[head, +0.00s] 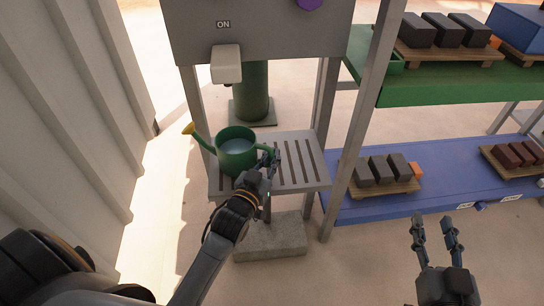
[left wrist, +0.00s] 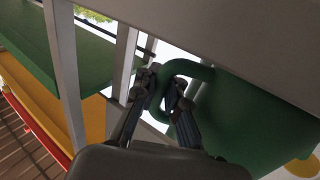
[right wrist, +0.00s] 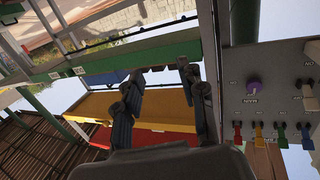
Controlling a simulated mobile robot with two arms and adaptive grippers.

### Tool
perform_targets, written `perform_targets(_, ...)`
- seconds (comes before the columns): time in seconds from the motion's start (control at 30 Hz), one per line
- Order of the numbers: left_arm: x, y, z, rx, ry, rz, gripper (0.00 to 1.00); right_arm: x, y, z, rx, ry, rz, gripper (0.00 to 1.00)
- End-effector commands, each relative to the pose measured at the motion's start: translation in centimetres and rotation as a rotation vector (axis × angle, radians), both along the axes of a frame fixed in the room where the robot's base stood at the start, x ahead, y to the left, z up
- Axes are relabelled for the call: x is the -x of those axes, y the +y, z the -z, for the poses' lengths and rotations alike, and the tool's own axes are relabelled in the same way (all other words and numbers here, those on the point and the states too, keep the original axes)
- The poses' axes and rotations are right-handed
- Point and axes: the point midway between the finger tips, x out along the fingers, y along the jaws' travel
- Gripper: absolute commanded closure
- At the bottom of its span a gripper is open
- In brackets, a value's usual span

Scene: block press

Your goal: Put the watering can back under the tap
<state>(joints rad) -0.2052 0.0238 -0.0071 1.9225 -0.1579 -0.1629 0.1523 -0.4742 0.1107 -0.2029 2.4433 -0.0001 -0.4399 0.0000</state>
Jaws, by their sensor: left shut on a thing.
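A green watering can (head: 237,158) with a yellow spout tip stands upright at the left of the slatted grey stand (head: 299,178), its open top showing what looks like water. The light tap block (head: 226,64) under the "ON" label is above and slightly left of the can. My left gripper (head: 269,158) is shut on the can's handle at its right side. In the left wrist view the fingers close around the green handle (left wrist: 188,68). My right gripper (head: 436,222) is open and empty, in the air at the lower right.
A blue lower shelf (head: 440,192) and a green upper shelf (head: 450,82) at the right carry boards of dark blocks. A grey post (head: 362,110) stands between the stand and shelves. A corrugated wall (head: 70,110) is at the left.

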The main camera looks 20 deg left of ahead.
Motion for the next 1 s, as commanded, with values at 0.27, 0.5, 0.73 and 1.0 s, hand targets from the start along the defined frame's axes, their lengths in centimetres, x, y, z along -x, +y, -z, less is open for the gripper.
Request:
perform_targets(0.27, 0.0, 0.0, 0.1, -0.003, -0.005, 0.000, 1.00, -0.1, 0.1, -0.5, -0.006, -0.026, -0.001, 0.60)
perform_targets(0.5, 0.0, 0.0, 0.3, -0.003, -0.005, 0.000, 1.00, -0.1, 0.1, -1.0, -0.013, -0.051, -0.003, 0.60)
perform_targets(0.73, 0.0, 0.0, 0.5, -0.003, -0.005, 0.000, 1.00, -0.1, 0.3, -1.4, -0.020, -0.074, -0.005, 0.60)
perform_targets(1.0, 0.0, 0.0, 0.8, -0.003, -0.005, 0.000, 1.00, -0.2, 0.3, -1.9, -0.026, -0.103, -0.006, 0.60)
